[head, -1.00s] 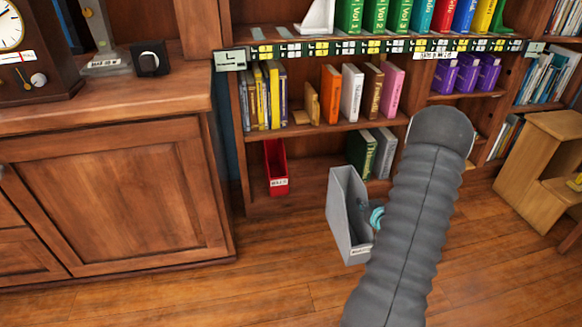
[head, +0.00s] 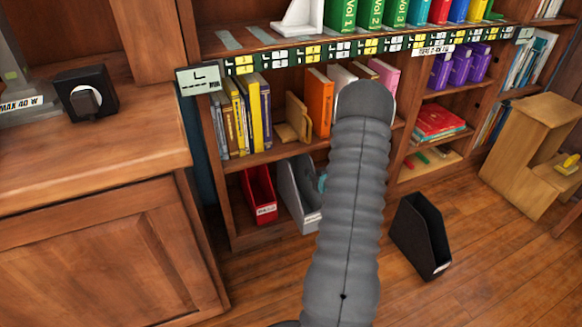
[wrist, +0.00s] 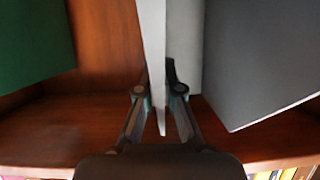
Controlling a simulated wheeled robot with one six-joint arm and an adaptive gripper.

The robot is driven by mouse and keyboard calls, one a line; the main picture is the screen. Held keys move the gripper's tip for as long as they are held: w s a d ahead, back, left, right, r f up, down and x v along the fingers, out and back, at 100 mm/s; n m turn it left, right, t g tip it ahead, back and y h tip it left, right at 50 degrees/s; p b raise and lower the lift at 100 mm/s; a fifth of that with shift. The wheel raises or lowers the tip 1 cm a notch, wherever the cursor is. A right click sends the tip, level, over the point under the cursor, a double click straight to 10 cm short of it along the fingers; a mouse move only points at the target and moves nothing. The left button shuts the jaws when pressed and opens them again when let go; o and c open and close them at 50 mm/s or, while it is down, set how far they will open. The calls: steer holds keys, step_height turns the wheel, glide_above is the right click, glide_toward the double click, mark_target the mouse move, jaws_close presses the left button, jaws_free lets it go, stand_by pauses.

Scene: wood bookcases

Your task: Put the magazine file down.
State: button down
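The grey magazine file (head: 291,193) stands upright in the bottom compartment of the bookcase, just right of the red magazine file (head: 258,197). Whether its base rests on the shelf board is not clear. My gripper (head: 322,182) is mostly hidden behind my grey arm, with a bit of teal showing at the file's right wall. In the upside-down wrist view, the two fingers (wrist: 159,92) are closed on either side of the file's thin wall (wrist: 153,40). The file's opposite wall (wrist: 260,60) shows at right.
A black magazine file (head: 420,236) stands on the floor right of my arm. A wooden step stool (head: 530,150) is farther right. A cabinet (head: 100,240) stands close at left. A shelf of books (head: 240,115) lies above the bottom compartment.

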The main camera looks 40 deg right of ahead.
mark_target(297, 160)
steer(key=shift+w+d+r+x, duration=0.1)
steer(key=shift+r+x, duration=0.15)
steer(key=shift+x, duration=2)
steer(key=shift+w+d+r+x, duration=0.1)
steer(key=shift+r+x, duration=0.2)
steer(key=shift+x, duration=1.95)
steer(key=shift+w+r+x, duration=0.1)
steer(key=shift+r+x, duration=0.15)
steer(key=shift+x, duration=2.05)
steer(key=shift+f+b, duration=0.15)
steer(key=shift+b, duration=0.15)
steer(key=c, duration=1.3)
jaws_free()
steer(key=shift+s, duration=0.15)
steer(key=v, duration=1.2)
steer(key=shift+p, duration=0.4)
